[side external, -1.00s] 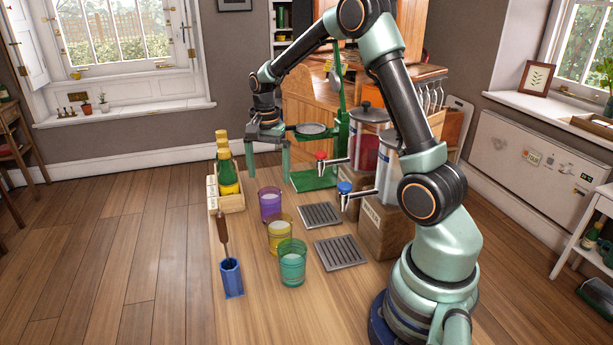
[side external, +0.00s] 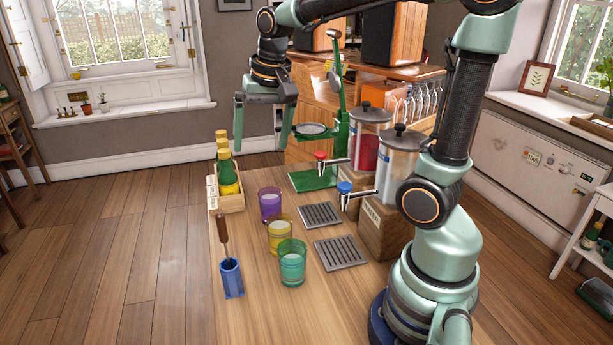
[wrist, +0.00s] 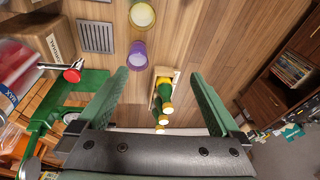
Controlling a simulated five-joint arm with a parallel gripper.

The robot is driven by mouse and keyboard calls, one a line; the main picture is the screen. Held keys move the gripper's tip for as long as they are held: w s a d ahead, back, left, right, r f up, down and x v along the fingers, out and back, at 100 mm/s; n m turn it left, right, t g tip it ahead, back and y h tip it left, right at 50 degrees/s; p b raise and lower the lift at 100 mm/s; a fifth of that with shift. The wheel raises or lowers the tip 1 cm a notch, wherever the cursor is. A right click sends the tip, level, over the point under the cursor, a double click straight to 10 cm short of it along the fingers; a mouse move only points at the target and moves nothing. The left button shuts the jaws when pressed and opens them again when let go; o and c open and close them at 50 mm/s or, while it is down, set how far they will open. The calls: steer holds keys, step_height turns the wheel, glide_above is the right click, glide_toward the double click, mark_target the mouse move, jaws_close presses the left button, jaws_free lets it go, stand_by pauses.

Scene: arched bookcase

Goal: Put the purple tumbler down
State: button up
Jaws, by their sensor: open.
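The purple tumbler (side external: 270,203) stands upright on the wooden table, behind the yellow tumbler (side external: 280,235) and the teal tumbler (side external: 292,264) in the side view. In the wrist view the purple tumbler (wrist: 137,57) is seen from above, beyond the fingertips and apart from them. Pale contents show inside it. My gripper (side external: 258,150) is open and empty, raised above the table's far end. In the wrist view its two green fingers (wrist: 159,75) are spread wide with nothing between them.
A wooden crate of bottles (side external: 230,200) stands left of the tumblers. A blue holder with a brown-handled tool (side external: 231,278) is at the front left. Drip trays (side external: 340,252), two tapped dispensers (side external: 400,160) and a green stand (side external: 315,180) are to the right.

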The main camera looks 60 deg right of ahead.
steer(key=s+a+n+t, duration=0.2)
steer(key=s+a+n, duration=0.5)
steer(key=n, duration=0.1)
steer(key=shift+s+f+t+y, duration=0.3)
steer(key=shift+s+f+t, duration=0.05)
steer(key=shift+f+t, duration=0.05)
stand_by(1.2)
steer(key=n+g, duration=0.6)
steer(key=n, duration=0.9)
glide_toward(291, 242)
steer(key=s+a+f, duration=0.1)
steer(key=a, duration=0.1)
steer(key=f, duration=0.7)
steer(key=shift+s+d+f, duration=0.1)
steer(key=shift+s+d, duration=0.05)
steer(key=shift+s, duration=0.05)
steer(key=f, duration=0.4)
steer(key=shift+s+a, duration=0.25)
steer(key=shift+f, duration=0.6)
